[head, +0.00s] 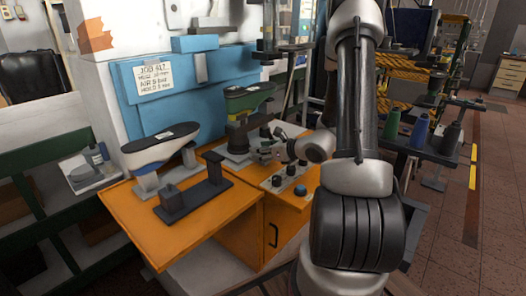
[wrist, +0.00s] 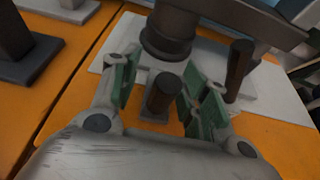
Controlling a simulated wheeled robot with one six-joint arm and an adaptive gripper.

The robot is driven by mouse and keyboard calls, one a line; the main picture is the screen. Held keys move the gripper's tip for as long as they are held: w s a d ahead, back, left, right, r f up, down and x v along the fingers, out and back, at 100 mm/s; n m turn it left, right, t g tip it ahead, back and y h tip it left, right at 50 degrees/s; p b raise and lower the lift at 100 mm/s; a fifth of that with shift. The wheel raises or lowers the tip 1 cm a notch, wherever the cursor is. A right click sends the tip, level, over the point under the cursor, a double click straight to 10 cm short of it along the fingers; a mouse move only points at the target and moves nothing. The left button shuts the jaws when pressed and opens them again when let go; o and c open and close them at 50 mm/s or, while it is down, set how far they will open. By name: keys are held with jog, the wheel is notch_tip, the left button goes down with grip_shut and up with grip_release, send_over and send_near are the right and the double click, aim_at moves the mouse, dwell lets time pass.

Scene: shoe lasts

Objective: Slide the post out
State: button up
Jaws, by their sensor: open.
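A short dark brown cylindrical post (wrist: 163,95) stands upright on a small grey base in the wrist view. My gripper (wrist: 160,78) is open, its green-padded fingers on either side of the post. A gap shows between the post and the left pad; the right pad is closer, and I cannot tell if it touches. In the head view my gripper (head: 267,154) is low over the orange bench, beside the stand with the green-topped shoe last (head: 248,98). The post cannot be made out clearly there.
In the wrist view, a thick round column (wrist: 168,36) stands just beyond the post, and another dark rod (wrist: 238,70) is close right of the fingers. A black-and-white last (head: 160,148) and a dark two-post fixture (head: 195,192) occupy the bench's left. Knobs (head: 288,180) line the front.

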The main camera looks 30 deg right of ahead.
jog(key=shift+d, duration=0.15)
jog(key=shift+s+d+r, duration=0.15)
jog(key=shift+s+r, duration=0.05)
jog(key=shift+s, duration=0.1)
jog(key=v, duration=1.1)
jog(key=shift+s, duration=0.15)
